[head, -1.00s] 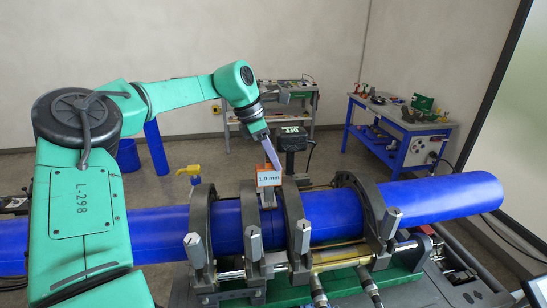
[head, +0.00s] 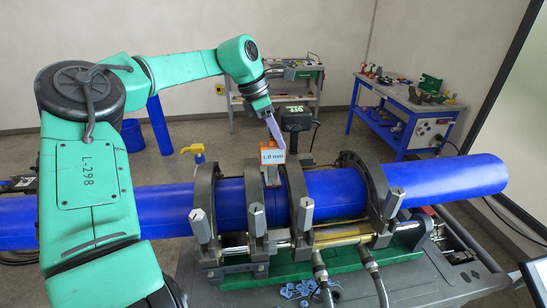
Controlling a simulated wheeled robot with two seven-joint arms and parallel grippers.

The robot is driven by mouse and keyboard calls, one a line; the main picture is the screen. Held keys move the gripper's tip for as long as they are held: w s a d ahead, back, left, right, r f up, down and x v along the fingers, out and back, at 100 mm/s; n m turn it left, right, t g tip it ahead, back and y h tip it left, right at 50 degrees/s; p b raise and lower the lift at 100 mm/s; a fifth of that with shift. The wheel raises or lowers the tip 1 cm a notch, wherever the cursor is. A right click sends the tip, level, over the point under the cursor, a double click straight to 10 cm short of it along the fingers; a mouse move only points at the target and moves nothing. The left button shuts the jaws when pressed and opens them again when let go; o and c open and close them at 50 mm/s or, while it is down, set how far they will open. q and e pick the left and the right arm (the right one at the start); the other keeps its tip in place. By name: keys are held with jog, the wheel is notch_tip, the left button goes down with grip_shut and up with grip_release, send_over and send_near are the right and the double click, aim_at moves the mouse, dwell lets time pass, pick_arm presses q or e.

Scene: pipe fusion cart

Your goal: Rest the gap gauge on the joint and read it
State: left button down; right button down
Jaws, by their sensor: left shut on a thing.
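The gap gauge (head: 272,157) is a small orange block with a white display reading "1.0 mm". It is upright over the joint between the two middle clamp rings, and its lower part reaches down between them. Whether it touches the pipe cannot be told. My left gripper (head: 275,133) comes down from above and is shut on the gauge. The blue pipe (head: 447,178) runs across the picture in the clamps. My right gripper is not in view.
Grey clamp rings (head: 353,160) with upright silver bolts surround the pipe close to the gauge. Blue shavings (head: 297,289) lie on the grey cart top in front. A dark display unit (head: 296,117) stands behind the gauge. A blue workbench (head: 392,121) is at the back right.

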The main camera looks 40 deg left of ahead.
pick_arm(q)
jog(key=shift+s+f, duration=0.15)
jog(key=shift+f, duration=0.15)
jog(key=r+p, duration=0.2)
jog(key=shift+w+a+r+p, duration=0.3)
jog(key=shift+r+p, duration=0.1)
notch_tip(320, 180, up, 2)
jog(key=shift+s+d+r+p, duration=0.1)
jog(key=shift+r+p, duration=0.15)
jog(key=shift+p, duration=0.8)
jog(key=shift+r, duration=1)
